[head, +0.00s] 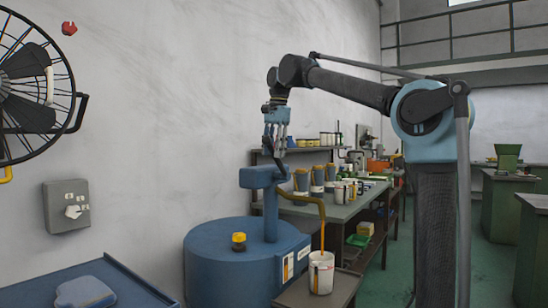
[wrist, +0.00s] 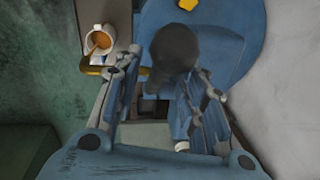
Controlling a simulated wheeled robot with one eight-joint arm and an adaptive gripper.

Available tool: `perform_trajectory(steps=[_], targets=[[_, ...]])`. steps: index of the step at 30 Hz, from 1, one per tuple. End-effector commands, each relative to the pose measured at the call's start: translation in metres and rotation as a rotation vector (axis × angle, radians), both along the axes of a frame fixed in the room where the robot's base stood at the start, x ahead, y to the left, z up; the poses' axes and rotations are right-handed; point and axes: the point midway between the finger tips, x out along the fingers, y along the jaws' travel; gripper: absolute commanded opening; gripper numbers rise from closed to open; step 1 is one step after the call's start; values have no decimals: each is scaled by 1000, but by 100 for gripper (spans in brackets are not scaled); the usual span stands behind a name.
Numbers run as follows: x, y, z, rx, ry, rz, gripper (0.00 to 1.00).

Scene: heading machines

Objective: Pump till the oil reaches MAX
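A blue drum (head: 228,262) carries a blue hand pump (head: 263,178) with a yellow curved spout (head: 318,203). An orange oil stream (head: 322,240) runs from the spout into a white jug (head: 321,273). The wrist view shows brown oil inside the jug (wrist: 97,42); I cannot read its level or a MAX mark. My gripper (head: 277,138) points down over the pump's handle end. In the wrist view its fingers stand apart, with the dark round handle knob (wrist: 174,48) between their tips. A gap shows beside the left finger; contact on the right is unclear.
The jug stands on a small stand (head: 338,291) beside the drum. A yellow cap (head: 239,241) sits on the drum top. A workbench (head: 345,211) with cans is behind. A wall switch box (head: 66,205) and fan (head: 30,90) are left.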

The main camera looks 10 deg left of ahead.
Motion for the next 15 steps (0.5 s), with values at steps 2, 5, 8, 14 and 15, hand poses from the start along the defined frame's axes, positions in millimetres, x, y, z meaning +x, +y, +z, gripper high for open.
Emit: perform_trajectory(steps=[2,5,8,14,15], targets=[[1,1,-8,0,0,0,38],[1,2,-14,0,0,0,38],[1,2,-18,0,0,0,38],[1,2,-19,0,0,0,38],[1,2,-19,0,0,0,38]])
